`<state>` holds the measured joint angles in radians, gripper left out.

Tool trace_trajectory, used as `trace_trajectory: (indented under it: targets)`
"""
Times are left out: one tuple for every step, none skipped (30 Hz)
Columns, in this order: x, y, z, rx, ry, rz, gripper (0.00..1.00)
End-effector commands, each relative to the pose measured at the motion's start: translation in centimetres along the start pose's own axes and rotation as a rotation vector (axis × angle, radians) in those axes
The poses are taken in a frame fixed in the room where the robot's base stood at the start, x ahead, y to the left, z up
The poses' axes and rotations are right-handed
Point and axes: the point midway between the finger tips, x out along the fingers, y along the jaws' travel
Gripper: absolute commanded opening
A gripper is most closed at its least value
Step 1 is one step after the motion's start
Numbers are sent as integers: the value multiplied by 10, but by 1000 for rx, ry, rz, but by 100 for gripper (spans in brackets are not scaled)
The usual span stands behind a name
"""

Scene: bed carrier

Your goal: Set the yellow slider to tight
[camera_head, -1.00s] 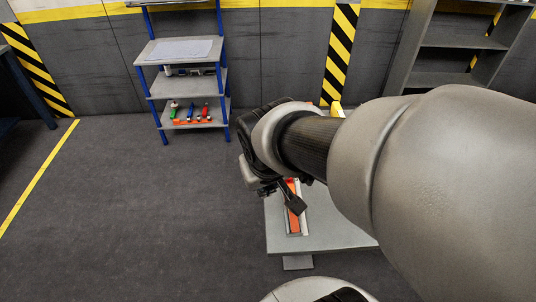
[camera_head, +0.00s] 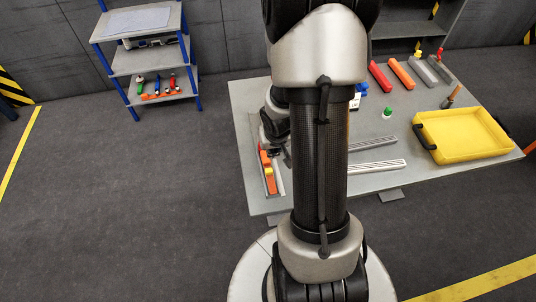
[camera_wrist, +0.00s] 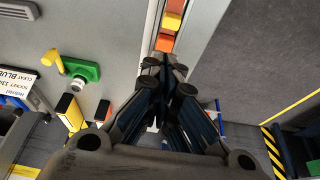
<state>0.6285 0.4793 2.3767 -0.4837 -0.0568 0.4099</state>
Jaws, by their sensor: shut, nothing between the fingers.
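The yellow slider (camera_head: 269,172) sits in a narrow grey channel (camera_head: 255,137) along the table's left edge, between orange-red pieces. In the head view, my arm partly hides the gripper, which is beside the channel. No tight marking is readable.
The grey table (camera_head: 220,130) also bears a yellow tray (camera_head: 465,135), red and orange bars, and pale slotted rails (camera_head: 376,167). A shelf (camera_head: 150,60) stands behind; floor at left is clear.

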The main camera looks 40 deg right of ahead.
Motion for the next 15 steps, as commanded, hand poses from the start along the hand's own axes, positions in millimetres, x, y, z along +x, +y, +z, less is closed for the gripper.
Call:
trace_trajectory:
  targets:
    - [1,0,0,0,0,0,0]
    - [2,0,0,-1,0,0,0]
    - [4,0,0,-1,0,0,0]
    - [6,0,0,-1,0,0,0]
    - [9,0,1,-1,0,0,0]
    - [14,0,1,-1,0,0,0]
    - [19,0,1,-1,0,0,0]
    - [24,0,1,-1,-1,0,0]
    - [31,0,2,-1,-2,0,0]
    - [36,0,2,-1,-2,0,0]
    - [42,0,2,-1,-1,0,0]
    - [49,0,2,-1,-1,0,0]
    - [55,0,2,-1,-1,0,0]
    - [60,0,2,-1,-2,0,0]
    - [66,0,2,-1,-2,0,0]
